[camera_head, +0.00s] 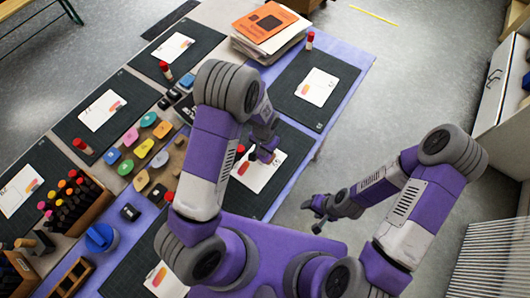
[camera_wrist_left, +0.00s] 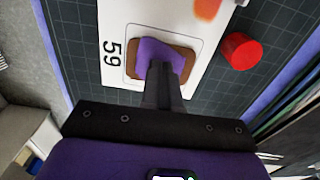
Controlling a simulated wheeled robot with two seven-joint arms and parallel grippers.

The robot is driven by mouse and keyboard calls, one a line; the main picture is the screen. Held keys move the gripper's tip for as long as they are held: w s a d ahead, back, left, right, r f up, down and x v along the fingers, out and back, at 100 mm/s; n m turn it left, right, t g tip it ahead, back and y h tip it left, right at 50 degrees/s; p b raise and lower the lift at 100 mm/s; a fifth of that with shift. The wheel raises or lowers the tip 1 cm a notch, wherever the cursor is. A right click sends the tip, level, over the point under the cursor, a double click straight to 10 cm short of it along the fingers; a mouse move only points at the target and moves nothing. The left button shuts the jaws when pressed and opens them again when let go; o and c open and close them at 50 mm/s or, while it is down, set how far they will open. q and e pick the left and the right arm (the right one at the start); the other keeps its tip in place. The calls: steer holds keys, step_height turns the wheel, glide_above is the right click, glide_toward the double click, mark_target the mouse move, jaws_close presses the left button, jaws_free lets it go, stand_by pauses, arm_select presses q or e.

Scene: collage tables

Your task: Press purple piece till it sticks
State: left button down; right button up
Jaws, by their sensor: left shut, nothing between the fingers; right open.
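The purple piece (camera_wrist_left: 162,51) lies over a brown shape on a white card (camera_wrist_left: 121,22) numbered 59. Parts of the brown shape show around it. My left gripper (camera_wrist_left: 163,66) is shut and empty, with its fingertips over the near part of the purple piece; I cannot tell if they press on it. In the head view my left gripper (camera_head: 264,150) is over the card (camera_head: 259,173), and the purple piece is not clearly seen there. My right gripper (camera_head: 315,212) is open and empty, off the table's right side above the floor.
A red-capped glue stick (camera_wrist_left: 240,50) stands beside the card on the dark mat (camera_wrist_left: 214,82). Further left are coloured pads (camera_head: 143,148), a marker rack (camera_head: 88,215) and other mats with cards. A stack of books (camera_head: 268,34) is at the back.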

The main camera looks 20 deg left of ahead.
arm_select(q)
step_height(320, 180, up, 7)
steer(key=p, duration=0.4)
steer(key=shift+p, duration=0.4)
steer(key=shift+f, duration=0.1)
